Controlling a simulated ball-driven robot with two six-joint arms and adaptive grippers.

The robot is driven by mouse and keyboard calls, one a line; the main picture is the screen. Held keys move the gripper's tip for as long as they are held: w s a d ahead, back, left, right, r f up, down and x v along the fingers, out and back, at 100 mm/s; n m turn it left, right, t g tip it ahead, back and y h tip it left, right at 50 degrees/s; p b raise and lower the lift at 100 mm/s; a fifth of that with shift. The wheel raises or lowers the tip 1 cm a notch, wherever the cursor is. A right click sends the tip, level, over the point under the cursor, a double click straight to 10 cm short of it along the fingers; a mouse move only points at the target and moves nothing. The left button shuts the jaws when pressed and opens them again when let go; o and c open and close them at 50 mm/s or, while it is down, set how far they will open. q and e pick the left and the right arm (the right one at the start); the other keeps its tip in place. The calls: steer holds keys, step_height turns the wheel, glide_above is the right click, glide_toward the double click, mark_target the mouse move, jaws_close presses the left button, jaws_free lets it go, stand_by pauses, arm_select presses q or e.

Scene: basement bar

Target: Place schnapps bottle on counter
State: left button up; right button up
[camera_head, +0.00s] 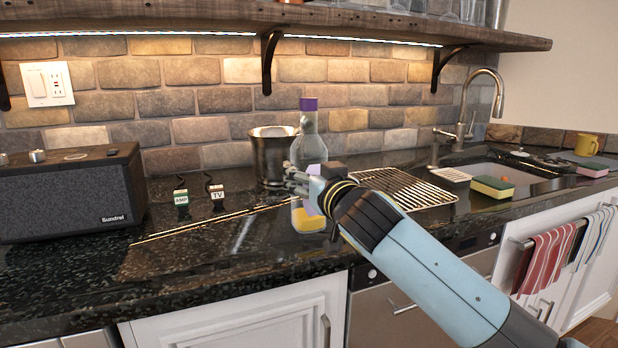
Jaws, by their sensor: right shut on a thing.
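The schnapps bottle (309,145) is clear with a purple cap and a yellow and purple label low down. It is upright at the middle of the black counter (220,262). My right gripper (302,180) is shut around the bottle's body, and the hand hides part of the label. The bottle's base appears at the counter surface, but I cannot tell whether it touches. My left gripper is not in view.
A dark metal cup (273,157) stands just behind and left of the bottle. A wire rack (405,187) lies to its right, then the sink (495,175) with a sponge (492,187). A speaker (75,192) stands at the left. The front counter left of the bottle is clear.

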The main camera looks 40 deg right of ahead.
steer(key=shift+f, duration=0.1)
steer(key=o, duration=1.6)
steer(key=shift+f, duration=0.1)
steer(key=shift+o, duration=0.2)
steer(key=b+v, duration=0.1)
steer(key=v, duration=1.1)
steer(key=shift+r, duration=0.25)
